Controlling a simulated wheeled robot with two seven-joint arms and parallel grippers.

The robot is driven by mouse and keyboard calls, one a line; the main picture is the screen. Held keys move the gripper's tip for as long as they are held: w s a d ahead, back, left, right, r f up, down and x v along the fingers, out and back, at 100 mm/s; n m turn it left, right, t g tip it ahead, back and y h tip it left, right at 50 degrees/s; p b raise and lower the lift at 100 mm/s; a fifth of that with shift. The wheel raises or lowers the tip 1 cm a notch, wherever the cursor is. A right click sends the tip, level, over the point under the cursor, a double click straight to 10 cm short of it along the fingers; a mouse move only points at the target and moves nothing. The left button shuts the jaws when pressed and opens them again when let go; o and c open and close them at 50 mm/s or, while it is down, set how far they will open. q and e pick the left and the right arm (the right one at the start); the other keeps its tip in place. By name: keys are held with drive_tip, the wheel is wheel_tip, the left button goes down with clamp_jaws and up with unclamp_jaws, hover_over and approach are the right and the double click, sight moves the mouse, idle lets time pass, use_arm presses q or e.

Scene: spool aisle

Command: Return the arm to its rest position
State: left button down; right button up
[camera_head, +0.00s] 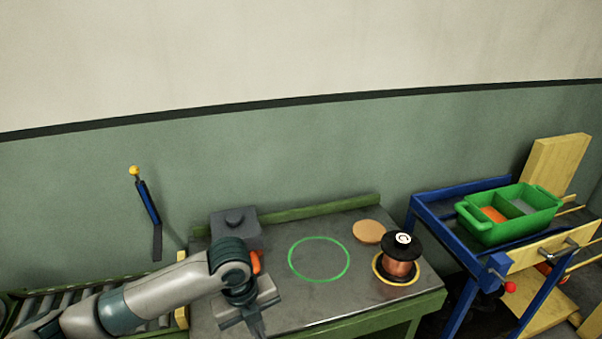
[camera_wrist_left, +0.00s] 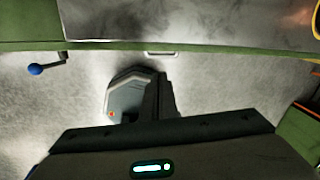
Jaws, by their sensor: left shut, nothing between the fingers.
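My left arm comes in from the left in the head view and reaches over the left part of the green-edged table (camera_head: 330,308). My left gripper (camera_head: 258,328) points down near the table's front edge. It is shut with nothing in it. In the left wrist view my gripper's dark body fills the bottom, above a grey floor (camera_wrist_left: 220,85), with the table's green edge (camera_wrist_left: 200,46) along the top. My right gripper is in neither view.
A copper spool (camera_head: 399,268) with a black top stands in a yellow ring at the table's right. A green ring (camera_head: 319,259), a tan disc (camera_head: 369,231) and a grey box (camera_head: 236,225) are on the table. A blue cart (camera_head: 446,233) holds a green bin (camera_head: 487,229).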

use_arm(q)
drive_tip(key=s+d+f+n+t+h, duration=0.25)
drive_tip(key=s+d+f+n, duration=0.3)
drive_tip(key=s+n, duration=0.6)
drive_tip(key=s+a+f+n+y, duration=0.2)
drive_tip(key=s+a+f+n, duration=0.1)
drive_tip(key=s+a+n, duration=0.5)
drive_tip(key=s+a+f+n+y, duration=0.25)
drive_tip(key=s+a+n, duration=0.35)
drive_tip(key=a+n, duration=0.4)
wheel_tip(320, 180, down, 28)
drive_tip(key=m, duration=0.1)
drive_tip(key=s+a+f+g, duration=0.1)
drive_tip(key=s+a+f, duration=0.1)
drive_tip(key=s+f, duration=0.7)
drive_tip(key=s+a+f+g+b, duration=0.1)
drive_tip(key=s+f, duration=0.9)
drive_tip(key=f, duration=0.1)
drive_tip(key=shift+s+a+h+b, duration=0.15)
drive_tip(key=shift+a+h+b, duration=0.15)
drive_tip(key=shift+a, duration=0.05)
